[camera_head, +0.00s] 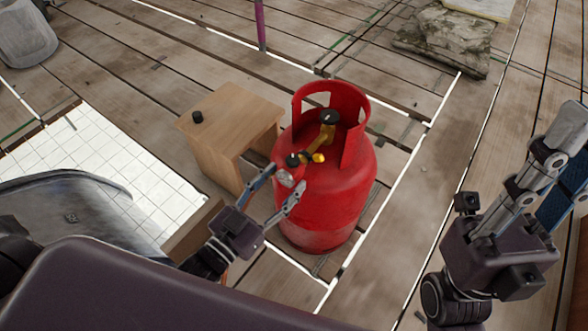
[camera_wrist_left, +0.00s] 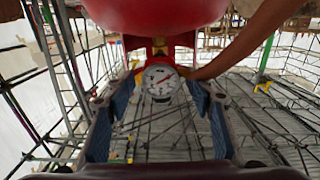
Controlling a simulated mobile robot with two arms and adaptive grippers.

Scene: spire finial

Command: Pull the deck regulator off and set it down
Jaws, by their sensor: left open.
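The regulator (camera_head: 320,145) is a brass-yellow fitting with black knobs, seated on top of the red gas cylinder (camera_head: 325,210) inside its collar. Its round white gauge (camera_head: 286,178) faces my left gripper; in the left wrist view the gauge (camera_wrist_left: 160,80) shows centred between the fingers. My left gripper (camera_head: 282,180) is open, its fingertips on either side of the gauge at the cylinder's near left. I cannot tell whether they touch it. My right gripper (camera_head: 572,155) is raised at the right, away from the cylinder; its jaw state is unclear.
A small wooden table (camera_head: 235,112) stands left of the cylinder, with a small black cap (camera_head: 197,117) on its top and free room beside it. A stone block (camera_head: 445,40) lies at the back right. The plank deck has gaps between boards.

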